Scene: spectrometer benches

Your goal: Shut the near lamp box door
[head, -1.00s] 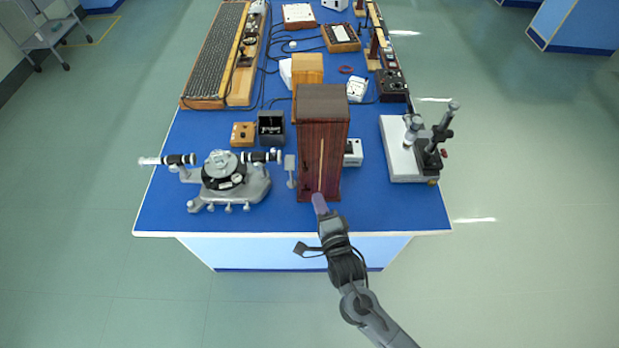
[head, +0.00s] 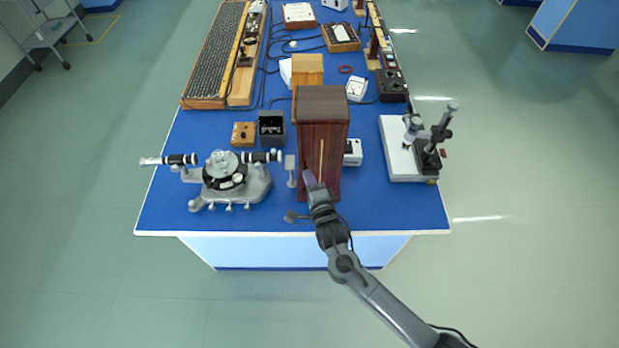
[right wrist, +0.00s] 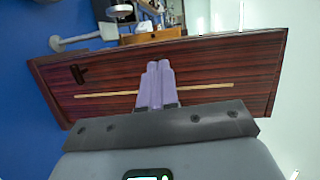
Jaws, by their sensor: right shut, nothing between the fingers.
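The near lamp box (head: 323,110) is a tall dark red-brown wooden box near the front middle of the blue bench. Its front door panel (head: 331,165) carries a pale vertical strip. In the right wrist view the wood panel (right wrist: 225,68) fills the middle, with the strip and a small black fitting (right wrist: 78,74). My right gripper (head: 309,178) is shut and empty, its lilac fingertips in front of the panel's lower part. The fingers (right wrist: 157,68) overlap the panel in the wrist view; I cannot tell whether they touch it or whether any gap is left at the door. My left gripper is not in view.
A grey spectrometer (head: 222,180) stands left of the box, with a small upright plate (head: 291,169) between. A white-based stand (head: 398,160) is at the right. A small white unit (head: 353,152) sits beside the box. The bench's front right is clear.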

